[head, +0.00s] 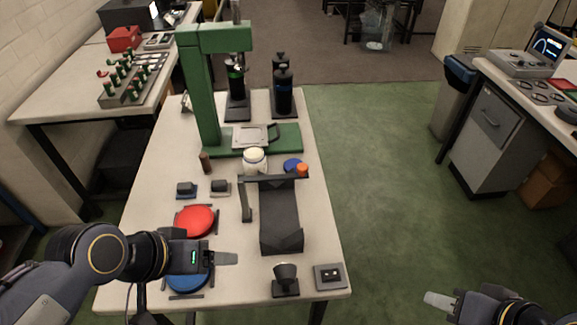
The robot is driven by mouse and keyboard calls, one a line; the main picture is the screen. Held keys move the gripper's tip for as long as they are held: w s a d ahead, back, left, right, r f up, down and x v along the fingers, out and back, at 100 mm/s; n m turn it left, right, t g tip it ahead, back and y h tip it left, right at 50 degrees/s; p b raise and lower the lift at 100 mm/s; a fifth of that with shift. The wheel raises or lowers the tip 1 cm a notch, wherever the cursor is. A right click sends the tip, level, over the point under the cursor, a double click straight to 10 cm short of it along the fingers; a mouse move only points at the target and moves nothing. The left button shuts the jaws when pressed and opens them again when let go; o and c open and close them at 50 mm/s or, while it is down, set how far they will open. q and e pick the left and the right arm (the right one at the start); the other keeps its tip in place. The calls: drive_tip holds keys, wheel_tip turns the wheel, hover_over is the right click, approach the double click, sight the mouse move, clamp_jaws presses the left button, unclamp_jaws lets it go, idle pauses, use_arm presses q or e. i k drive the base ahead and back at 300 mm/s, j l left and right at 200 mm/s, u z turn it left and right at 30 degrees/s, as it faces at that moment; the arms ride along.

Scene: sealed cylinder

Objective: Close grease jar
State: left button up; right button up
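A clear jar with pale cream-coloured content at its top (253,160) stands on the table, in front of the green press base. A small dark blue disc (292,165), perhaps its lid, lies just right of the jar. My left gripper (226,258) is over the front left of the table, above the edge of a larger blue disc (188,282) and well short of the jar. My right gripper (436,299) is off the table, over the green floor at lower right, with nothing seen in it. I cannot tell how far apart either pair of fingers is.
A green press (205,95) rises behind the jar. A dark angled stand (280,215) with an orange knob (302,170) is in front of it. A red disc (195,220), small dark blocks (220,187) and a black cup-shaped fixture (286,278) also occupy the table.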

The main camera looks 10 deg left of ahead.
sight(254, 157)
drive_tip(key=i+l+u, duration=0.1)
drive_tip(key=l+u, duration=0.2)
drive_tip(key=l, duration=0.5)
drive_tip(key=l+u, duration=0.25)
drive_tip(key=l, duration=0.6)
drive_tip(key=i+l+u, duration=0.65)
drive_tip(key=l, duration=0.35)
drive_tip(key=i+l+u, duration=0.15)
drive_tip(key=i, duration=0.4)
